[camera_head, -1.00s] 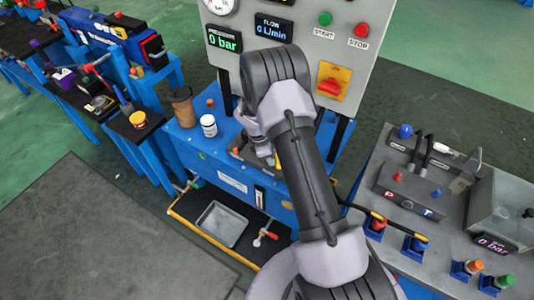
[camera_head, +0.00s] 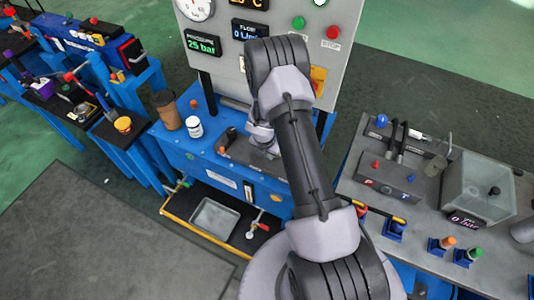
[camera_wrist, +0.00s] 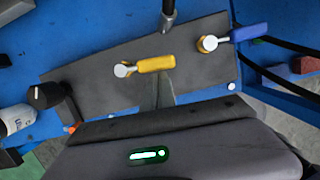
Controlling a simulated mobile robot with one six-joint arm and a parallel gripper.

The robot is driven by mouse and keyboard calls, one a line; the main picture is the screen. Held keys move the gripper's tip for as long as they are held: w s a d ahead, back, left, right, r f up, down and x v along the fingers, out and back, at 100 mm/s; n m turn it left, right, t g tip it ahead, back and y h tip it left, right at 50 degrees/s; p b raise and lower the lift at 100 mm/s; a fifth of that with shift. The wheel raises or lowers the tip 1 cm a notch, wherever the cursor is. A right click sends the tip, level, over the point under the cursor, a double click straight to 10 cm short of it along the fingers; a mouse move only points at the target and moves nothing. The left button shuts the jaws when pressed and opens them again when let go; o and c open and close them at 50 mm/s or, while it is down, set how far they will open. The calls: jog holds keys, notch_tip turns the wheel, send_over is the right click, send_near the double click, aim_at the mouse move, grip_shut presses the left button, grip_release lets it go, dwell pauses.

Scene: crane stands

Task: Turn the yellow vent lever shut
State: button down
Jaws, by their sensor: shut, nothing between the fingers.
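In the wrist view the yellow vent lever (camera_wrist: 155,64) sits on a dark grey plate, its handle pointing right from a round silver pivot. My gripper (camera_wrist: 162,80) is shut and empty. Its narrow grey tip ends right by the lower edge of the yellow handle; I cannot tell whether they touch. In the head view my arm hides the yellow lever and the fingertips.
A blue lever (camera_wrist: 250,32) is right of the yellow one, and a black knob (camera_wrist: 45,95) lies left. A metal rod (camera_wrist: 168,12) stands above. The panel's pressure display (camera_head: 203,43) reads 25 bar. A white jar (camera_head: 194,127) and brown cup (camera_head: 167,110) stand on the blue bench.

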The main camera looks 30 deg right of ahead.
jog(key=shift+d+n, duration=0.3)
jog(key=shift+n, duration=0.1)
jog(key=shift+d, duration=0.1)
dwell(0.3)
